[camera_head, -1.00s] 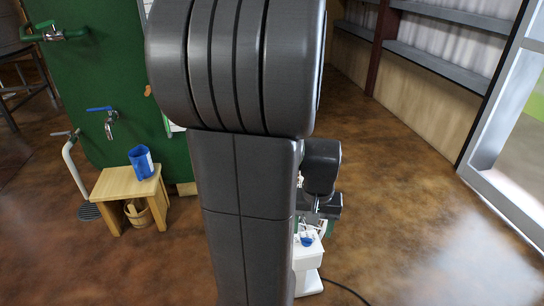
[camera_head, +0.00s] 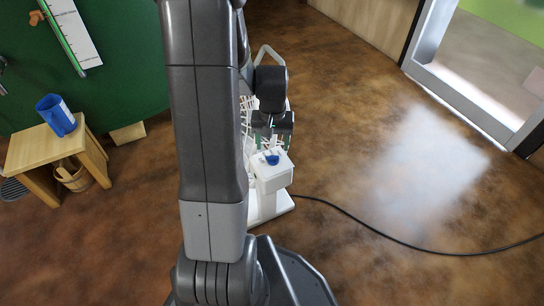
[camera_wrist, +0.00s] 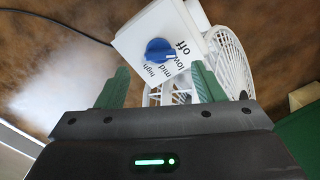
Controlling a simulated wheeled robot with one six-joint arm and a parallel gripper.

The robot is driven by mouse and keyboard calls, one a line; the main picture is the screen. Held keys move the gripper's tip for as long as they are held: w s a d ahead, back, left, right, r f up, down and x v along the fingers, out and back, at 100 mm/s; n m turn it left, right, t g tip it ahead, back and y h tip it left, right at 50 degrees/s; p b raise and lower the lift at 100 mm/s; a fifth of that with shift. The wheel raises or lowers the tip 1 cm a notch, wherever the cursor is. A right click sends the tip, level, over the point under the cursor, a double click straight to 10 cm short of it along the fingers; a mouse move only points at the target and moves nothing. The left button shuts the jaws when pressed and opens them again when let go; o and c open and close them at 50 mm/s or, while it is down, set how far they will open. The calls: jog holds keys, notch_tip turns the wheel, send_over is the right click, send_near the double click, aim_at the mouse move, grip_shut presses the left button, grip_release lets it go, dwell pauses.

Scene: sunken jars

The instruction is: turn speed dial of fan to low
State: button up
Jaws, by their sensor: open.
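The white fan (camera_head: 271,182) stands on the floor. Its blue speed dial (camera_head: 271,159) is on top of the control box and also shows clearly in the wrist view (camera_wrist: 158,50). Labels reading off, mid, low and high (camera_wrist: 168,62) are printed beside the dial; which one it points at I cannot tell. The white fan cage (camera_wrist: 232,62) is at the right in the wrist view. My gripper (camera_wrist: 160,67) is open, its green fingers apart, with the dial seen between and beyond the tips. Nothing is held. In the head view my gripper (camera_head: 272,130) is just behind the dial.
A black cord (camera_head: 400,240) runs from the fan across the floor to the right. A wooden stool (camera_head: 30,150) with a blue cup (camera_head: 56,115) stands at the left, a wooden bucket (camera_head: 72,177) below it. A glass door (camera_head: 470,95) is at the right.

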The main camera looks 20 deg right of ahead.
aim_at(272, 156)
notch_tip(272, 156, down, 5)
jog(key=shift+r+b, duration=0.1)
jog(key=shift+b, duration=0.6)
jog(key=c, duration=1)
